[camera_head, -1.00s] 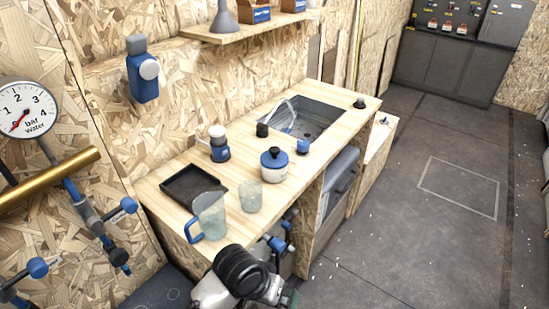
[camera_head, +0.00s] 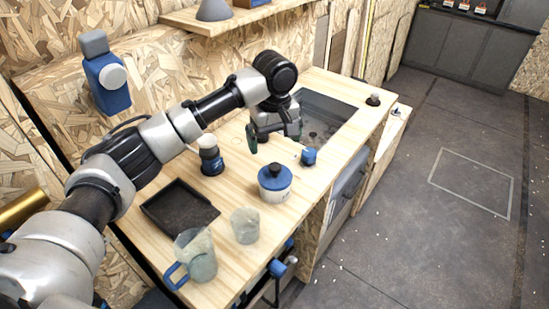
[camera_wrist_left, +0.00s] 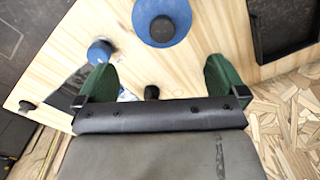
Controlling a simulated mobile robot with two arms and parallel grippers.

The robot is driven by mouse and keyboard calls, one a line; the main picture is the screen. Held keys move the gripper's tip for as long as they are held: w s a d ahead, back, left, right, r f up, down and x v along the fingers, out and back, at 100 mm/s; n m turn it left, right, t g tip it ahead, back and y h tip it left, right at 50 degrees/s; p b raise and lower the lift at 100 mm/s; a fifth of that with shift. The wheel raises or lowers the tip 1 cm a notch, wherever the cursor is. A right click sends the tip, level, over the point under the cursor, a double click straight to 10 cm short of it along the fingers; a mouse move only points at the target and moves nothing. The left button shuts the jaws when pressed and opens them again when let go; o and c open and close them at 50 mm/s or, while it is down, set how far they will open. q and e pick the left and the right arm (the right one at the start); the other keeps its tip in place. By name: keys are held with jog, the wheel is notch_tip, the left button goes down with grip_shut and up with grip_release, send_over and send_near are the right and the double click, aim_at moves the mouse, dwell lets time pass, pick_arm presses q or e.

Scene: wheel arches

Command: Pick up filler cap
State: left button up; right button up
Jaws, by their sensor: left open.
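A small black cap-like piece (camera_wrist_left: 152,92) stands on the wooden worktop by the sink and looks like the filler cap, though I cannot be certain. My left gripper (camera_head: 274,138) is open and empty above the worktop near the sink's edge. In the left wrist view, its two green fingertips (camera_wrist_left: 158,78) lie either side of the black piece, apart from it. The gripper's body hides part of the piece's lower side there. In the head view the gripper largely hides it. My right gripper is not in view.
A blue-lidded pot (camera_head: 275,183), a small blue item (camera_head: 308,156) and a white-topped blue bottle (camera_head: 210,157) stand close by. A black tray (camera_head: 180,208), clear jug (camera_head: 197,256) and cup (camera_head: 245,225) stand nearer. The sink (camera_head: 328,118) lies behind; a shelf (camera_head: 215,22) is above.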

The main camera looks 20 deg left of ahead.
aim_at(276, 168)
pick_arm(q)
jog(key=shift+s+d+f, duration=0.3)
jog(key=shift+s+f, duration=0.15)
jog(key=shift+f, duration=0.05)
jog(key=shift+s+d+f, duration=0.25)
jog(key=shift+s+f, duration=0.6)
jog(key=shift+f, duration=0.4)
jog(key=f, duration=0.1)
jog(key=f+p, duration=0.1)
jog(key=f, duration=0.1)
jog(key=f+p, duration=0.1)
jog(key=f, duration=0.1)
jog(key=shift+w+f, duration=0.1)
jog(key=shift+w, duration=0.2)
jog(key=shift+f, duration=0.35)
jog(key=shift+c, duration=0.6)
jog(key=c, duration=0.5)
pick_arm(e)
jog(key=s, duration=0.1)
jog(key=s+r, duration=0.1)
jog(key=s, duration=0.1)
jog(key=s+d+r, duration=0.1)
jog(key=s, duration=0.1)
